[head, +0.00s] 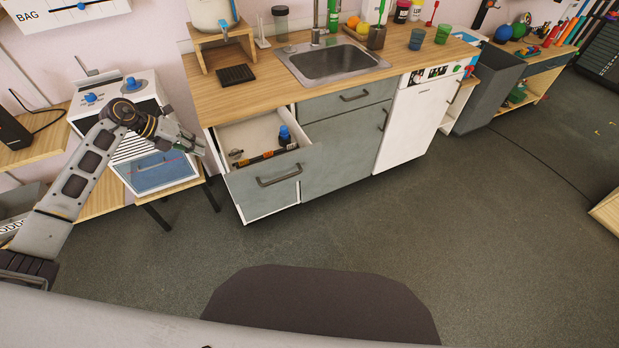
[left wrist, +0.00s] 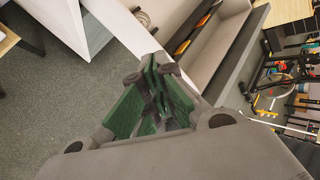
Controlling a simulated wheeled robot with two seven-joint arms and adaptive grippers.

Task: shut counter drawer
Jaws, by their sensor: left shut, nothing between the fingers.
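The counter drawer (head: 262,176) is pulled out at the left end of the counter, with a grey front and a dark bar handle (head: 279,175). Inside it lie a blue-capped bottle (head: 286,137) and some small items. The open drawer also shows in the left wrist view (left wrist: 236,50), with its inside beyond my fingers. My left gripper (head: 201,150) is shut and empty, just left of the open drawer in the head view. In the left wrist view its green-padded fingers (left wrist: 158,98) are together. I cannot tell if they touch the drawer. My right gripper is not in view.
A white appliance with blue knobs (head: 118,100) stands on a small table beside my left arm. The floor before the cabinets is clear.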

